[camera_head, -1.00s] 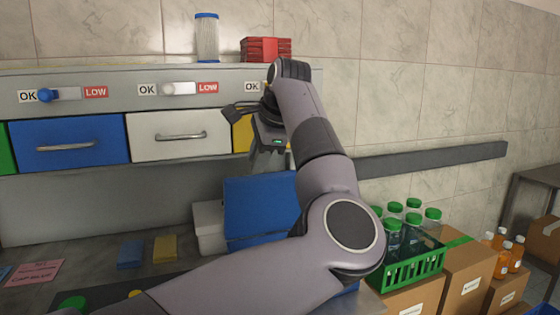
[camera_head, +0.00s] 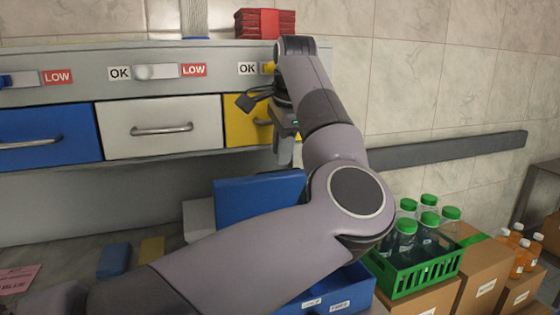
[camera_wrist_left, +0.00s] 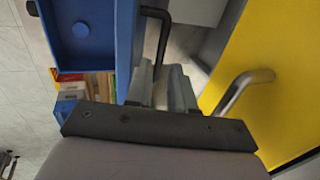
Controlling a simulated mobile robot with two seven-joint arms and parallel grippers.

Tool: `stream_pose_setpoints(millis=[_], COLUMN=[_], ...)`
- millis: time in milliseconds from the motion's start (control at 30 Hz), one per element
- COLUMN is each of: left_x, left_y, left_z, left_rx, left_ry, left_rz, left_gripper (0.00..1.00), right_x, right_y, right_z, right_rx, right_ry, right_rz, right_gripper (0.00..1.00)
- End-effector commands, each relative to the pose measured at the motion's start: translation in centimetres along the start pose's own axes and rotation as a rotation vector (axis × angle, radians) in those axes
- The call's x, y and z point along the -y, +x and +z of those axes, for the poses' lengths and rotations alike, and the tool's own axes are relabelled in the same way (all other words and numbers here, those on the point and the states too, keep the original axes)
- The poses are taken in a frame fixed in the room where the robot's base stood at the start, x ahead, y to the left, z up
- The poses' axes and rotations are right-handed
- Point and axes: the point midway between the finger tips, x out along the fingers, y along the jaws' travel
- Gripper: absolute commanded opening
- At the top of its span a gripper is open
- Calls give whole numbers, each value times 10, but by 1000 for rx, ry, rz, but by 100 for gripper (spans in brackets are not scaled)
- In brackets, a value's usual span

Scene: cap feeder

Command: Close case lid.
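The blue case lid (camera_head: 255,197) stands raised and tilted above the table, partly hidden by my left arm. A blue case body (camera_head: 335,291) with white labels shows below my forearm; most of it is hidden. My left gripper (camera_head: 287,152) points down above the lid's right part, in front of the yellow drawer. In the left wrist view, its fingers (camera_wrist_left: 160,85) lie near a blue panel and a black bracket-like handle (camera_wrist_left: 154,35), with nothing visible held. Their gap is unclear, as is any contact. My right gripper is out of view.
A yellow drawer (camera_head: 245,121) with a metal handle is close to my left gripper; a white drawer (camera_head: 162,127) is beside it. A green crate (camera_head: 420,272) of bottles stands right, by cardboard boxes (camera_head: 484,278). Blue (camera_head: 114,260) and yellow (camera_head: 152,249) blocks lie left.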

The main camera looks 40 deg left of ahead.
Motion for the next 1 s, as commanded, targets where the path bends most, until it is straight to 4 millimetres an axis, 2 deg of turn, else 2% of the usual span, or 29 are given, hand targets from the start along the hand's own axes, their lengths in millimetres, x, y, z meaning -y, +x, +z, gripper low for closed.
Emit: stream_pose_setpoints(millis=[100, 233, 600, 667, 700, 1000], left_x=[0, 0, 0, 0, 0, 1], left_y=[20, 34, 41, 41, 41, 41], left_z=[1, 1, 1, 1, 1, 1], left_rx=[3, 3, 1, 1, 1, 1], left_ry=[0, 0, 0, 0, 0, 0], left_rz=[2, 0, -1, -1, -1, -4], left_gripper=[23, 23, 23, 3, 0, 0], right_x=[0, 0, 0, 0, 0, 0], right_y=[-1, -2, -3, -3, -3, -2], right_z=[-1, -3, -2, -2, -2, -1], right_rx=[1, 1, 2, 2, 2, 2], right_ry=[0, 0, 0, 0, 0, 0], right_rz=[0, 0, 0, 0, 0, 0], right_gripper=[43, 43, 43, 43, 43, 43])
